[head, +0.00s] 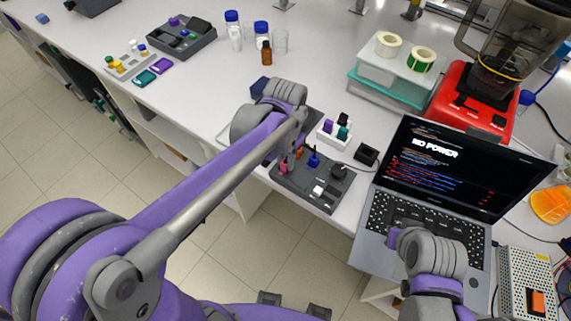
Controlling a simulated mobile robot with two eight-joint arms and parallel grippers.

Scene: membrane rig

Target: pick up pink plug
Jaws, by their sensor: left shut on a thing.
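The pink plug (284,168) is at the left side of a dark grey panel (315,202). My left gripper (290,160) reaches down over this side from the upper left and is shut on the pink plug. My own wrist hides part of the fingers, and I cannot tell whether the plug is still seated in the panel. An orange plug (298,153) and a blue plug (314,157) stand just to the right of the gripper. My right arm hangs over the laptop at the lower right, and its fingers do not show.
A white holder (333,133) with purple, teal and dark pieces stands behind the panel. A small black box (367,154) and the open laptop (437,162) are to the right. Bottles (261,34) stand at the back. The bench's front edge runs close to the panel.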

